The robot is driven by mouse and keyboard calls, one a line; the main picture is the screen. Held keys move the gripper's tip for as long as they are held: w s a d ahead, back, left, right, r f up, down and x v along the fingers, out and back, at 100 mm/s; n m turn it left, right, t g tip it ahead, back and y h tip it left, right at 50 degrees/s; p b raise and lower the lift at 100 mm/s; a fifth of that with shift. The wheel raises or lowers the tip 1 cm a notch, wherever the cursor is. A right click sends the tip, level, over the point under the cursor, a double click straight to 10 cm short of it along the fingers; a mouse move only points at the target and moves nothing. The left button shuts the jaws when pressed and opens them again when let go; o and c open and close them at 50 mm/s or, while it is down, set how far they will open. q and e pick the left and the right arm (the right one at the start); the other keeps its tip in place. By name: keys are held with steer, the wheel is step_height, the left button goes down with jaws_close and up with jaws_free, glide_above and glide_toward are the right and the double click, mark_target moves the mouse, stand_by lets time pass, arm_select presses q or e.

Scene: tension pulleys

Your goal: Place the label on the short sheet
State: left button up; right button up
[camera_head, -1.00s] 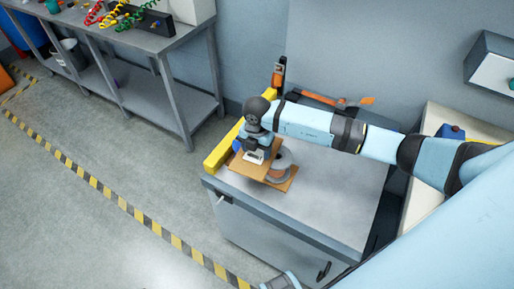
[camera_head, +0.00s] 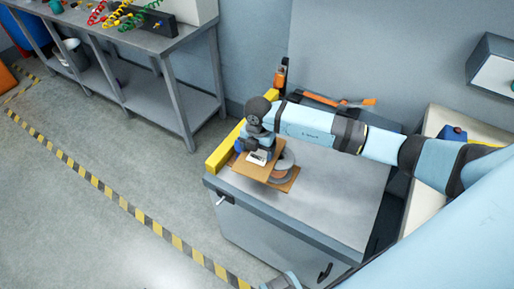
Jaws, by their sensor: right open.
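My right gripper (camera_head: 260,146) points down over the brown sheet (camera_head: 252,171) on the grey cabinet top. It is open. A small white label (camera_head: 257,158) shows just under its fingers, over the sheet. Whether the label lies flat on the sheet or touches the fingers is too small to tell. My left gripper is not in view.
A yellow bar (camera_head: 222,152) runs along the cabinet's left edge. An orange-handled tool (camera_head: 357,103) lies at the back. The grey cabinet top (camera_head: 336,196) is clear at the right. A workbench (camera_head: 150,45) stands at the upper left.

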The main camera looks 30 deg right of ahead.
mark_target(259, 153)
step_height(259, 153, up, 12)
steer(key=shift+d+r, duration=0.15)
stand_by(0.3)
steer(key=shift+s, duration=0.15)
